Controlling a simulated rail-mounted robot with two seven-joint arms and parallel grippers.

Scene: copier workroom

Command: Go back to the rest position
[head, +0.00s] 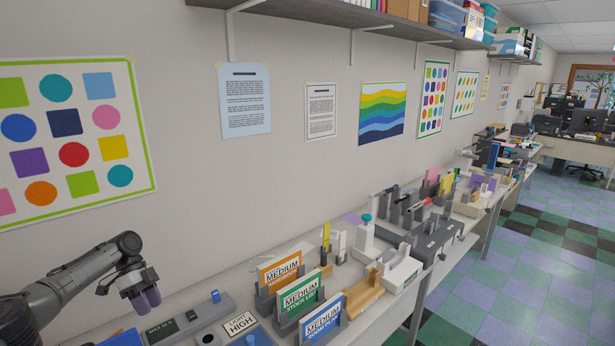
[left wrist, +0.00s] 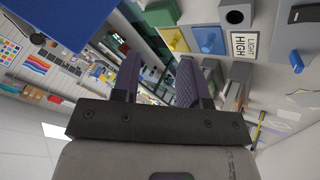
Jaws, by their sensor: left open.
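My left gripper (head: 147,299) hangs at the lower left of the head view, above the near end of the bench, with its purple-grey fingers pointing down. In the left wrist view its two fingers (left wrist: 158,78) stand apart, with nothing held between them. My right gripper is in neither view.
A long bench against the wall holds an orange sign (head: 280,272), a green sign (head: 299,296), a blue sign (head: 322,322), a "LIGHT HIGH" label (head: 241,324) and a grey device (head: 178,322). A shelf (head: 350,18) runs above. The tiled floor (head: 530,270) at right is clear.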

